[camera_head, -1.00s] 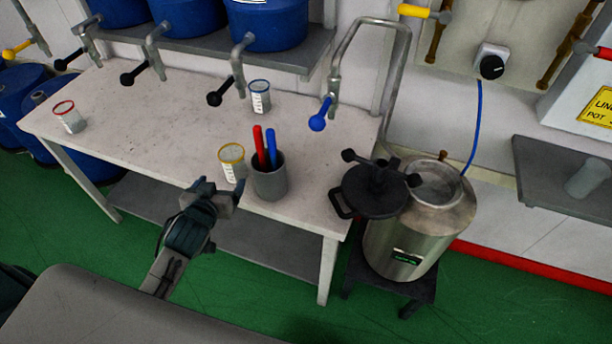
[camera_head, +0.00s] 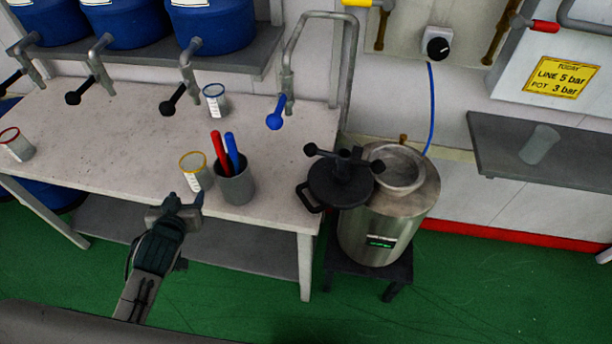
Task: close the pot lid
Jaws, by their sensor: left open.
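The steel pot (camera_head: 385,230) stands on a low dark stand (camera_head: 345,264) to the right of the table. Its round mouth (camera_head: 397,166) is uncovered at the top. The black pot lid (camera_head: 337,187), with a side handle and a knobbed clamp on top, is swung to the left of the mouth and overhangs the pot's left side. My left gripper (camera_head: 176,205) is open and empty at the table's front edge, left of the lid and well apart from it. My right gripper is not in view.
The white table (camera_head: 100,140) holds a grey cup (camera_head: 236,190) with a red and a blue stick, a yellow-rimmed jar (camera_head: 195,175), a blue-rimmed jar (camera_head: 214,100) and a red-rimmed jar (camera_head: 17,147). A grey shelf (camera_head: 500,150) is at right. Green floor (camera_head: 460,290) is free in front.

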